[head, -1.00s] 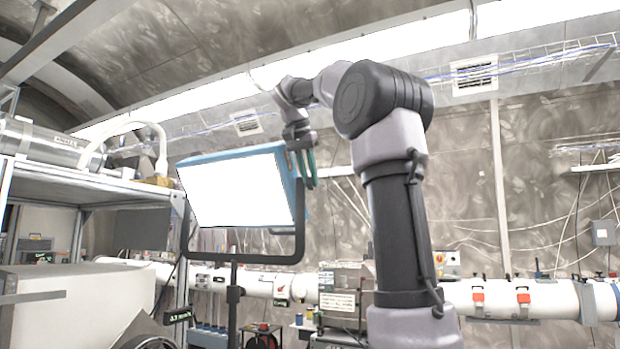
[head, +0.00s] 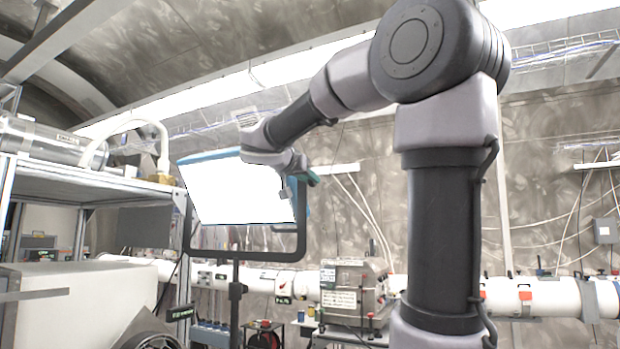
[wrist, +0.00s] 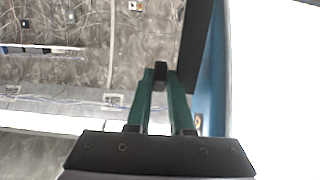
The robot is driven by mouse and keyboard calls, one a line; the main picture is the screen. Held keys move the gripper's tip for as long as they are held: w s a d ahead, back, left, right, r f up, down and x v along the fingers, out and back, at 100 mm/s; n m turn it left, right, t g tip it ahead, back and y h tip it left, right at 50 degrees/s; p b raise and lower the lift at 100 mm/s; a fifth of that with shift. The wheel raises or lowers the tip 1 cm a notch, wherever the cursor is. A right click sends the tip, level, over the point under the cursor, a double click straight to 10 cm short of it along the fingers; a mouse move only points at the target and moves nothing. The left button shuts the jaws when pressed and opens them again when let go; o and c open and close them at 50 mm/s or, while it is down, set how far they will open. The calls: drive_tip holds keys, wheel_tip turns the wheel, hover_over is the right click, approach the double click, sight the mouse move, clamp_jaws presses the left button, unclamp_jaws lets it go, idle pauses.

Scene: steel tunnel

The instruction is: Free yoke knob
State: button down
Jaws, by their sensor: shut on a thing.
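The lamp panel (head: 225,195) has a bright white face and a blue frame. It hangs tilted in a black U-shaped yoke (head: 265,256) on a stand. My gripper (head: 308,180) is at the panel's upper right edge, beside the top of the yoke's right arm. In the wrist view, the green fingers of my gripper (wrist: 161,88) converge on a small black knob (wrist: 160,72) and are shut on it. The dark yoke arm (wrist: 194,45) and blue panel side (wrist: 214,80) are just right of it. In the head view the knob is hidden by my gripper.
A metal shelf (head: 90,180) with a cylinder (head: 50,140) and a pale hose stands left of the lamp. A white pipe (head: 540,298) runs along the back wall, with a metal box (head: 345,285) in front. Space right of the lamp is fairly open.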

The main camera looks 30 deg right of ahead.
drive_tip(key=t+h, duration=0.1)
drive_tip(key=f+t+h, duration=0.1)
drive_tip(key=h, duration=0.1)
drive_tip(key=shift+f+t+h, duration=0.2)
drive_tip(key=shift+t+h, duration=1.1)
drive_tip(key=shift+h, duration=0.2)
drive_tip(key=c, duration=1.1)
unclamp_jaws()
drive_tip(key=v, duration=1)
drive_tip(key=shift+s+a+f, duration=0.1)
drive_tip(key=shift+f, duration=0.25)
